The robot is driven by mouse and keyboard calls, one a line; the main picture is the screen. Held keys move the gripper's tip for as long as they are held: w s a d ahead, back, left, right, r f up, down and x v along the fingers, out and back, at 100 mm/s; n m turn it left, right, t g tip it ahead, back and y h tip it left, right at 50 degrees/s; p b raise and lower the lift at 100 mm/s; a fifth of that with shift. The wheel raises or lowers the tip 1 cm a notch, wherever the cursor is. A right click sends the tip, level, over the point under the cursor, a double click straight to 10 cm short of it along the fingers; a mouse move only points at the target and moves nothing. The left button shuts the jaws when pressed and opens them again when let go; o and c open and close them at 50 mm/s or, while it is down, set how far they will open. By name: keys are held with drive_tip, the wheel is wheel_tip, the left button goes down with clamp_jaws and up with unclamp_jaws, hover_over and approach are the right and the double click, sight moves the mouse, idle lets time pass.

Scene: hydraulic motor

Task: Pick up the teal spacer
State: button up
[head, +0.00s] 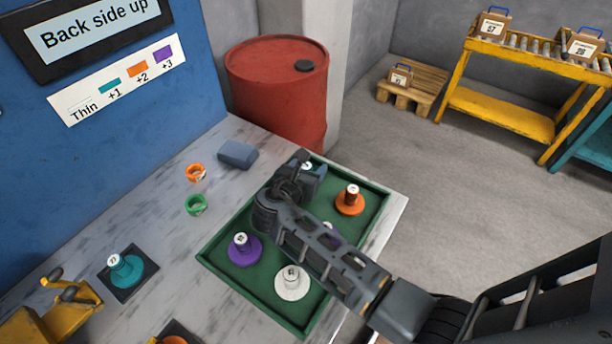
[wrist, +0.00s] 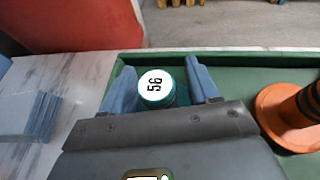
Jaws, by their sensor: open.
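A teal spacer with a white top marked 56 (wrist: 157,86) stands in the far corner of the green tray (head: 233,284). In the head view only its white top (head: 306,166) shows, and my gripper hides the rest. My gripper (head: 311,174) is open above that corner. In the wrist view its two blue fingers (wrist: 160,66) stand on either side of the spacer's top, with gaps showing. A second teal spacer (head: 127,268) stands on a dark square pad at the left of the table.
The tray also holds an orange spacer (head: 350,200), a purple one (head: 243,250) and a white one (head: 292,283). Orange (head: 196,172) and green (head: 196,205) rings and a blue-grey block (head: 238,154) lie left of it. A red drum (head: 277,95) stands behind.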

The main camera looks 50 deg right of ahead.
clamp_jaws()
idle(0.6)
drive_tip(key=shift+r, duration=0.1)
drive_tip(key=shift+r, duration=0.45)
drive_tip(key=r, duration=0.2)
drive_tip(key=d+r, duration=0.1)
drive_tip(key=shift+s+r+p, duration=0.3)
drive_tip(key=shift+r, duration=0.1)
drive_tip(key=s+d+r, duration=0.5)
drive_tip(key=d+r, duration=0.1)
drive_tip(key=d, duration=0.3)
drive_tip(key=shift+s, duration=0.15)
drive_tip(key=shift+r, duration=0.1)
drive_tip(key=shift+r+p, duration=0.15)
drive_tip(key=shift+p, duration=0.75)
